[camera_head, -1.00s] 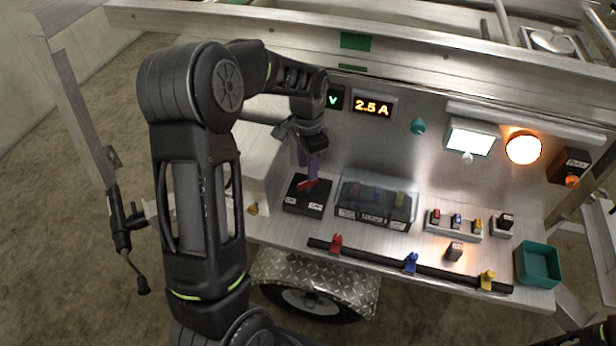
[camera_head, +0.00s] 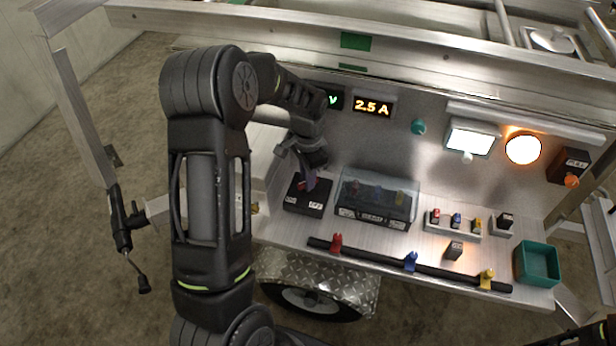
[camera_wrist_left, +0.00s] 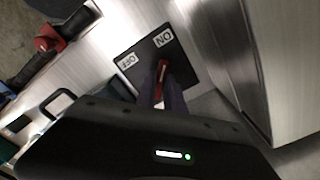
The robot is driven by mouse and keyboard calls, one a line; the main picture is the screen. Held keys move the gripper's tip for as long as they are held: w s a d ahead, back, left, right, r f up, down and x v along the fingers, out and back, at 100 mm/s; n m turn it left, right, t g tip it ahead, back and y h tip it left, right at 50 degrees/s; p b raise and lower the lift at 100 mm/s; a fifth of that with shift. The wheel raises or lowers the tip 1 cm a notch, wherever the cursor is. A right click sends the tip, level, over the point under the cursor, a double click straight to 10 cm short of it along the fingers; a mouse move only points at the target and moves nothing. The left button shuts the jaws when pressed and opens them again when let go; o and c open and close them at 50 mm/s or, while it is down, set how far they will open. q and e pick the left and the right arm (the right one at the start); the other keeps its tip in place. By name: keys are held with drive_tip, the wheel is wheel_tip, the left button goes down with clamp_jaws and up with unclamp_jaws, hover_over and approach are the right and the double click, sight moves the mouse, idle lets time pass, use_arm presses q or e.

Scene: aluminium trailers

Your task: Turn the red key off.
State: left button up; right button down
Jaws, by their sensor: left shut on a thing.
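The red key (camera_wrist_left: 162,72) sits on a black switch box (camera_head: 316,210) at the left of the trailer's shelf. In the left wrist view the box carries an OFF label (camera_wrist_left: 127,61) and an ON label (camera_wrist_left: 163,38), and the key's tip points roughly toward ON. My left gripper (camera_head: 308,182) is over the box, its purplish fingers shut on the key from both sides. In the head view the fingers hide most of the key. My right gripper is not clearly in view.
A clear-covered box (camera_head: 347,207) stands just right of the switch box. A dark rail (camera_head: 375,258) with red, blue and yellow clips runs along the shelf's front. A teal bin (camera_head: 538,265) is at the right. A display (camera_head: 372,107) reads 2.5 A.

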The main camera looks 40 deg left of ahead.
use_arm(q)
clamp_jaws()
drive_tip(key=shift+n, duration=0.5)
drive_tip(key=n+b, duration=0.1)
drive_tip(key=n, duration=0.1)
drive_tip(key=shift+n, duration=0.4)
drive_tip(key=n, duration=0.9)
drive_tip(key=shift+w+r+n, duration=0.1)
drive_tip(key=shift+n, duration=0.3)
drive_tip(key=n+p, duration=0.1)
drive_tip(key=n, duration=0.3)
drive_tip(key=shift+a+n, duration=0.1)
drive_tip(key=shift+n, duration=0.2)
